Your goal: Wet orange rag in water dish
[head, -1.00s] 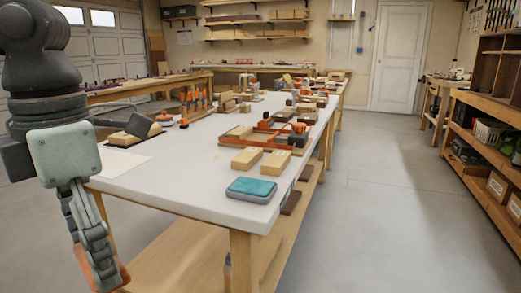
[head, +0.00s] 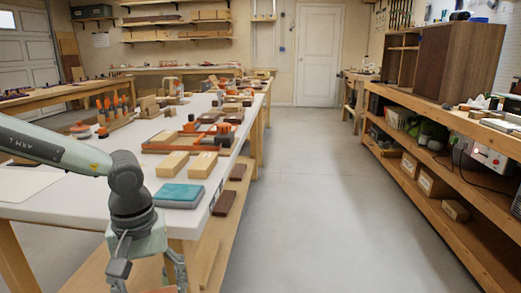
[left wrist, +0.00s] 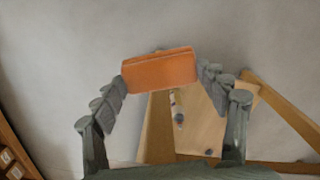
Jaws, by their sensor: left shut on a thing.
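My left gripper (left wrist: 160,78) is shut on the orange rag (left wrist: 158,70), which looks like a folded, thick orange block between the two fingers in the left wrist view. In the head view the left gripper (head: 148,284) hangs low at the bottom edge, in front of the near end of the white-topped bench (head: 85,208), and only a sliver of orange shows there. I cannot make out a water dish in either view. My right gripper is in neither view.
A teal and grey block (head: 179,195) lies at the bench's near corner, with wooden blocks (head: 203,165) and orange clamps behind it. A wooden shelf unit (head: 425,195) holding boxes and equipment runs along the right. The grey floor (head: 300,190) between is clear.

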